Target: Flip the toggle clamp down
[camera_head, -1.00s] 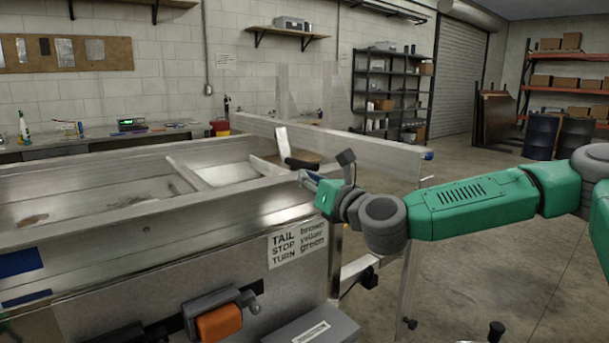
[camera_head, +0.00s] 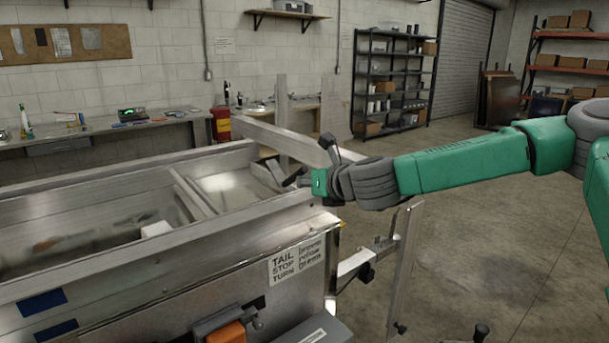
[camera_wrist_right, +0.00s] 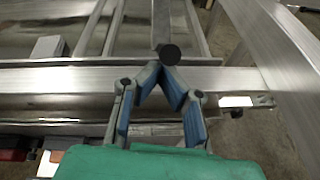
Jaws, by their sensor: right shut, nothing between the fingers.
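The toggle clamp (camera_head: 268,174) is on the trailer's near right corner, at the top rail. Its pale metal lever leans low over the trailer bed, and a dark round-tipped part sticks out to the right. In the right wrist view the pale bar (camera_wrist_right: 162,22) points away, with a black round end (camera_wrist_right: 169,54) at my fingertips. My right gripper (camera_head: 306,180) is over the rail beside the clamp. Its blue-padded fingers (camera_wrist_right: 160,72) are shut with their tips together, empty. I cannot tell whether they touch the clamp. My left gripper is not in view.
The aluminium trailer (camera_head: 130,262) fills the left, with side rails and a crossbar. A tall upright post (camera_head: 281,120) and a long rail (camera_head: 285,138) stand behind the clamp. An orange-and-grey latch (camera_head: 226,330) is on the near side.

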